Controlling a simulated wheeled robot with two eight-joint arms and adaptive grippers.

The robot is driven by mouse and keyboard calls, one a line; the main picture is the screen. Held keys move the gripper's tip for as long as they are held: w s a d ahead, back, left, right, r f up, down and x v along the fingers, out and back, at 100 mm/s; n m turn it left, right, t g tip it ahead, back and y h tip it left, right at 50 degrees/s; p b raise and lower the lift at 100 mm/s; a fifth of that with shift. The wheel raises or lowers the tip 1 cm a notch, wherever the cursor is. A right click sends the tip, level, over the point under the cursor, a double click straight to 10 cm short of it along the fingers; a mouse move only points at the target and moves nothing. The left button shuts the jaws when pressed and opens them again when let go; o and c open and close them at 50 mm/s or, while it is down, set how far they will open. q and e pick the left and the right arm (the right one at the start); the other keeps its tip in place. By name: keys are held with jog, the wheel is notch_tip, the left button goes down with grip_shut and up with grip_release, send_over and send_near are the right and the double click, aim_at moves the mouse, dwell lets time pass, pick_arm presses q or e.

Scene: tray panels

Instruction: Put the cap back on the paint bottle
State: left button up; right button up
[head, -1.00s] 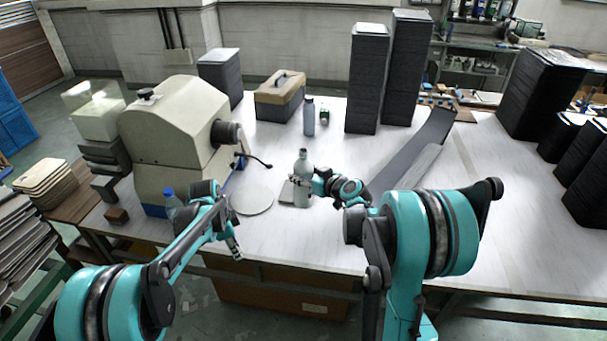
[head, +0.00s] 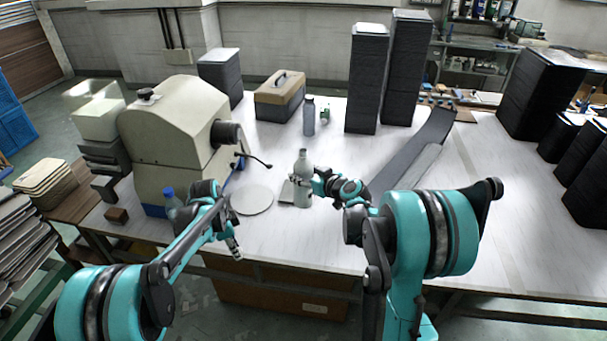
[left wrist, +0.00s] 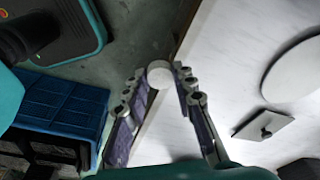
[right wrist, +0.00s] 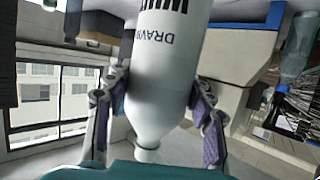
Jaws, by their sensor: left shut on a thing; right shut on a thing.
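The pale paint bottle (head: 303,160) stands upright near the table's front, right of a round grey disc. My right gripper (head: 312,188) is shut around its body from the right. In the right wrist view the bottle (right wrist: 162,75) appears upside down between the fingers, with dark lettering and a narrow, seemingly bare neck (right wrist: 147,150). My left gripper (head: 237,248) is low at the table's front edge, left of the bottle and apart from it. In the left wrist view its fingertips are shut on a small round white cap (left wrist: 160,74). The cap is too small to make out in the head view.
A beige machine (head: 175,140) stands on the left, with a blue-capped bottle (head: 171,200) before it. The round disc (head: 252,200) and a small plate (head: 287,191) lie near the paint bottle. A grey-blue bottle (head: 309,118), toolbox (head: 280,95) and tall black stacks (head: 367,85) stand behind.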

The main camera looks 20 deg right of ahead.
pick_arm(q)
jog(key=shift+a, duration=0.1)
dwell(0.4)
